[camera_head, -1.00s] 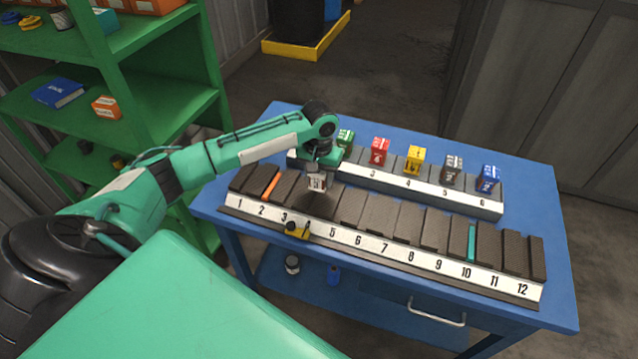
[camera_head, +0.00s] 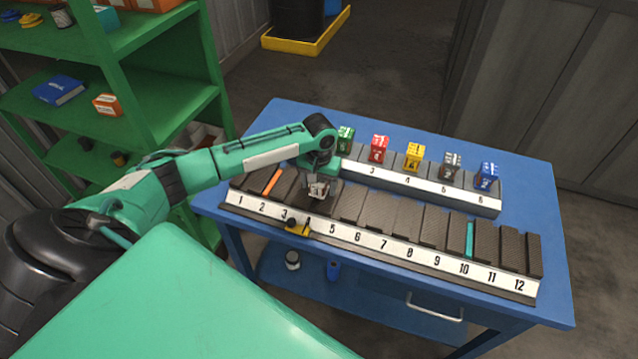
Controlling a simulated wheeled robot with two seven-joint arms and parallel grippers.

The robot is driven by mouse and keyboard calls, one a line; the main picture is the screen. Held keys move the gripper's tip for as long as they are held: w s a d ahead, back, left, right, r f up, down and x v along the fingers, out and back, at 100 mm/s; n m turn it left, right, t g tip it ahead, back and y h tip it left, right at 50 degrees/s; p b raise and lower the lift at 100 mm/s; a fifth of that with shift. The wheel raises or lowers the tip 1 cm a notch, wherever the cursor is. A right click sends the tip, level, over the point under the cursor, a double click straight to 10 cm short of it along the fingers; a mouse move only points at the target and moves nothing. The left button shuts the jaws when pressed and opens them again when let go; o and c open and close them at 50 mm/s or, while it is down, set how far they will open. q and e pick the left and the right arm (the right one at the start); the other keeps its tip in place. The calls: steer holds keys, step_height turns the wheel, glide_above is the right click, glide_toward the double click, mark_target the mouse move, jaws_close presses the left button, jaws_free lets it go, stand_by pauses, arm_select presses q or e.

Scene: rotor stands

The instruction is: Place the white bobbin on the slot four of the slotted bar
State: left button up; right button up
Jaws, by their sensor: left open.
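The slotted bar (camera_head: 383,250) runs along the front of the blue table, with dark slots numbered 1 to 12 on its white front strip. My left gripper (camera_head: 318,192) points down over the bar around slot four, with its jaws open. A small whitish block, apparently the white bobbin (camera_head: 318,188), shows low between the jaws. The fingers partly cover it, and I cannot tell whether it rests on the slot. My right gripper is not in view.
Behind, a second numbered bar (camera_head: 400,182) bears green (camera_head: 345,140), red (camera_head: 379,149), yellow (camera_head: 413,156), grey (camera_head: 450,165) and blue (camera_head: 487,175) blocks. An orange strip (camera_head: 273,181) and a teal strip (camera_head: 469,240) mark the front bar. A yellow-black piece (camera_head: 298,228) sits near label 4.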

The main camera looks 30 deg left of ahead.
arm_select(q)
step_height(320, 180, up, 11)
steer(key=b, duration=0.3)
steer(key=shift+r, duration=0.65)
